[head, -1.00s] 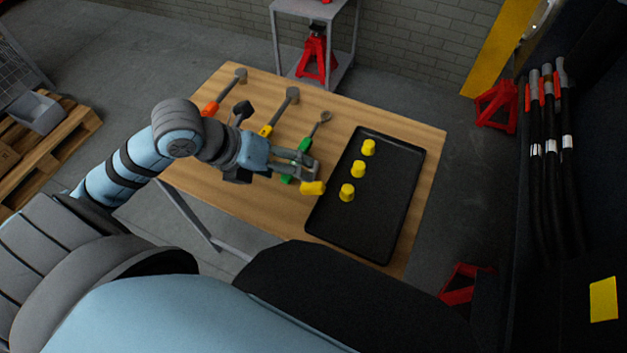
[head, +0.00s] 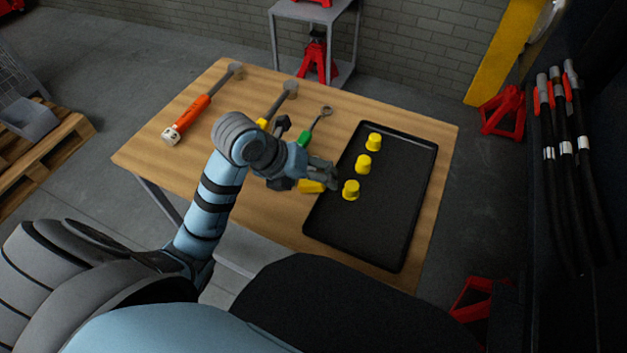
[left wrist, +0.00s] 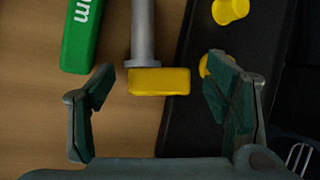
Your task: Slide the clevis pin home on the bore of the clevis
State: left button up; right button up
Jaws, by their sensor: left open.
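The clevis pin has a grey shaft and a yellow block-shaped head (left wrist: 160,81), seen in the left wrist view. Its head also shows in the head view (head: 311,186), just left of the black tray, with the shaft hidden by my gripper. My left gripper (head: 326,177) is over it. In the left wrist view the two fingers of this gripper (left wrist: 160,74) are wide apart, one on each side of the pin's head, with clear gaps and nothing held. I cannot make out the clevis or its bore. My right gripper is out of view.
The black tray (head: 385,220) holds three yellow caps (head: 363,164). Black hoses (head: 563,190) hang at the right.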

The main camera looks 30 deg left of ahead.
aim_at(308, 181)
pick_arm(q)
jog(key=shift+a, duration=0.1)
jog(key=shift+c, duration=0.8)
jog(key=shift+r, duration=0.1)
jog(key=c, duration=1.2)
jog(key=shift+r, duration=0.1)
jog(key=shift+c, duration=0.2)
notch_tip(308, 181, up, 7)
jog(key=p, duration=0.4)
notch_tip(308, 181, up, 13)
jog(key=p, duration=1.3)
